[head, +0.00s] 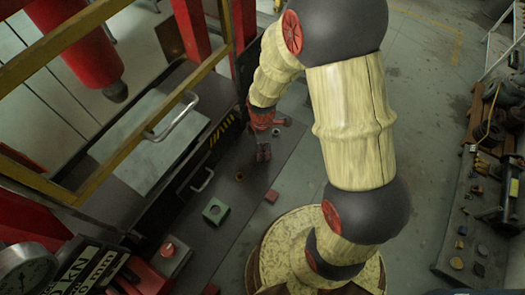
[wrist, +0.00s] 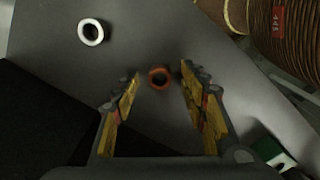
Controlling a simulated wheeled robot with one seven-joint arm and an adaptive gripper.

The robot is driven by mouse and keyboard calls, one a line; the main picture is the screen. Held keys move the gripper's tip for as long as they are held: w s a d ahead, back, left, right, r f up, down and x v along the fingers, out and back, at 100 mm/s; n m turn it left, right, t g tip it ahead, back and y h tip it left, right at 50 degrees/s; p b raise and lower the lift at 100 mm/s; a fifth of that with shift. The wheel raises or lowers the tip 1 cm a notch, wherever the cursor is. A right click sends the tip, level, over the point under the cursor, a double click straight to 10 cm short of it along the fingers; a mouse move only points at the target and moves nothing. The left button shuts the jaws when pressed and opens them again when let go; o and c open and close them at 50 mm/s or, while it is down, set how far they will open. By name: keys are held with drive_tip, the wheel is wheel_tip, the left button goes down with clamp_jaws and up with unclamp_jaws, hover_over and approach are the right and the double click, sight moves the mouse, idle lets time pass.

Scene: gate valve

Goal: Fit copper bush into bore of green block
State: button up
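The copper bush (wrist: 160,77) stands on the dark bench, its round opening facing up. In the wrist view it shows between and just beyond my gripper's fingertips (wrist: 161,71), and nothing holds it. My gripper is open and empty, pointing down over the bench; the head view shows it (head: 263,152) small and partly dark. In the head view a small brown ring (head: 239,177), which looks like the bush, lies below and left of it. The green block (head: 215,211) sits on the bench nearer the front, a round bore in its top. It also shows, partly cut off, at the lower right of the wrist view (wrist: 268,151).
A white ring (wrist: 91,31) lies on the bench beyond the bush. A small reddish block (head: 272,196) lies right of the green block. A red press with a yellow frame (head: 165,95) stands along the left.

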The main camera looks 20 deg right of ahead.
drive_tip(key=shift+c, duration=1.1)
drive_tip(key=c, duration=0.8)
drive_tip(key=shift+r, duration=0.1)
clamp_jaws()
